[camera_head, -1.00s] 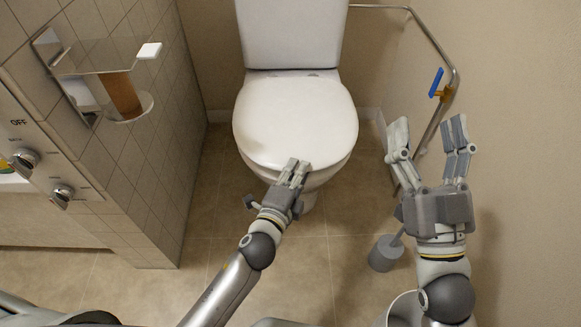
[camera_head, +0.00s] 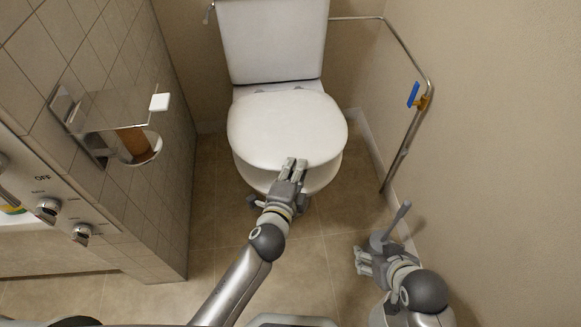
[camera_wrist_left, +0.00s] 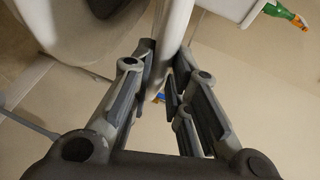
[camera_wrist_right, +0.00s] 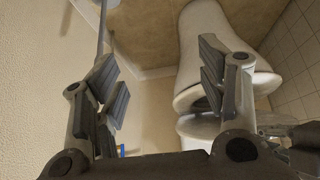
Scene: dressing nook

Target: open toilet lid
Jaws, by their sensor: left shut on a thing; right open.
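The white toilet (camera_head: 270,45) stands against the back wall in the head view. Its lid (camera_head: 285,125) is tilted up slightly, with a gap at the front above the bowl (camera_head: 325,175). The gap also shows in the right wrist view, between lid (camera_wrist_right: 200,127) and bowl (camera_wrist_right: 215,60). My left gripper (camera_head: 291,165) is shut on the lid's front edge; in the left wrist view its fingers (camera_wrist_left: 165,60) sit either side of the edge. My right gripper (camera_head: 366,258) is low on the right, apart from the toilet; its fingers (camera_wrist_right: 158,68) are spread and empty.
A toilet brush (camera_head: 398,222) stands close by my right gripper, partly hidden. A metal grab rail (camera_head: 408,135) with a blue item (camera_head: 413,95) runs along the right wall. A paper holder (camera_head: 120,115) juts from the tiled partition on the left.

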